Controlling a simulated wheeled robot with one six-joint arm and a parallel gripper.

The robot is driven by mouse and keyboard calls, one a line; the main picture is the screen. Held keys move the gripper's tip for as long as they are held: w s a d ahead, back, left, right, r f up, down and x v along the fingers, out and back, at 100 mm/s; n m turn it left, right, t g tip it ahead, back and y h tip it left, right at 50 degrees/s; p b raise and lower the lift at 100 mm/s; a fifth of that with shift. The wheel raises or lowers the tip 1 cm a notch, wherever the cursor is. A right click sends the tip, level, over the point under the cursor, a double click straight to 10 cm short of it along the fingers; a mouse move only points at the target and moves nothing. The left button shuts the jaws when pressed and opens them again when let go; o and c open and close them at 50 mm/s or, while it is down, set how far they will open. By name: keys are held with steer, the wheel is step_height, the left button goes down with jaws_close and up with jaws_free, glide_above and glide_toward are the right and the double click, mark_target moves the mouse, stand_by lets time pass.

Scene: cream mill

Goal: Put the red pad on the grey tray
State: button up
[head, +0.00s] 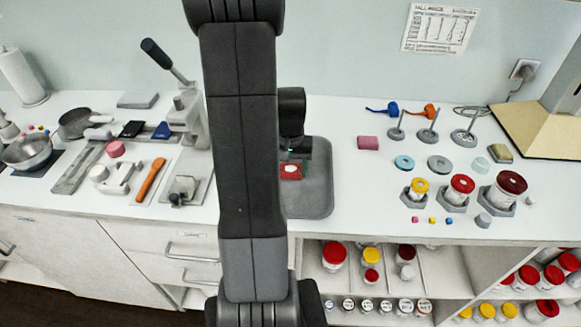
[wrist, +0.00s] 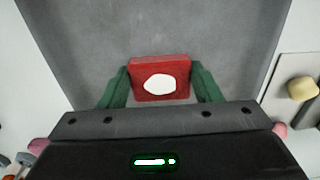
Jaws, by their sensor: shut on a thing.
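The red pad (wrist: 160,66) is a small red block with a white oval patch on its face. In the wrist view it sits between the two green fingers of my gripper (wrist: 160,88), which are shut on its sides. Behind it the grey tray (wrist: 75,35) fills most of the wrist view. In the head view the red pad (head: 291,174) shows over the grey tray (head: 318,190), below my gripper (head: 293,160). I cannot tell whether the pad touches the tray. My arm hides the tray's left part in the head view.
A pink block (head: 368,143) lies right of the tray. Further right stand several lidded jars, discs and posts (head: 427,135). Left of my arm are a lever press (head: 190,115), an orange-handled tool (head: 150,180) and a steel bowl (head: 27,151). The tray's front right is bare.

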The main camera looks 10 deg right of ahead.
mark_target(291, 170)
steer(key=shift+f, duration=0.2)
steer(key=o, duration=0.9)
steer(key=shift+o, duration=0.2)
steer(key=shift+r, duration=0.1)
step_height(291, 170, up, 12)
